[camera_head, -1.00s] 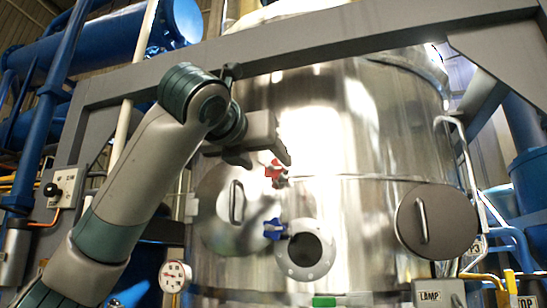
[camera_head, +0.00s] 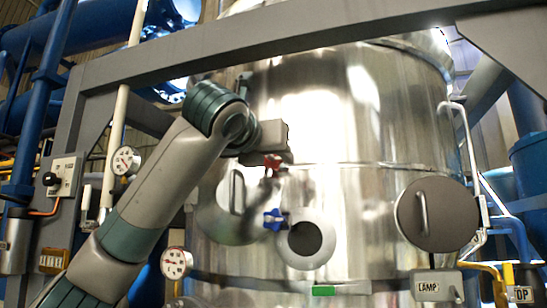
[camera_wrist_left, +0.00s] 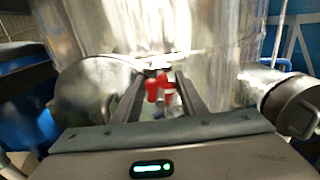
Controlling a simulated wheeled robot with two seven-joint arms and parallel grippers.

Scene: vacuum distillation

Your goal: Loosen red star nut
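The red star nut (camera_head: 272,165) is on the front of the shiny steel vessel, above the blue star nut (camera_head: 274,219). In the left wrist view the red star nut (camera_wrist_left: 158,88) shows between the two fingers of my left gripper (camera_wrist_left: 160,85). The fingers stand apart on either side of it; I cannot tell whether they touch it. In the head view my left gripper (camera_head: 270,155) is at the red star nut and hides part of it. My right gripper is not in view.
A round open port (camera_head: 305,240) sits right of the blue star nut. A round hatch (camera_head: 437,215) with a handle is at the right. A grey beam (camera_head: 300,40) crosses above my left arm. Gauges (camera_head: 176,262) stand at the left.

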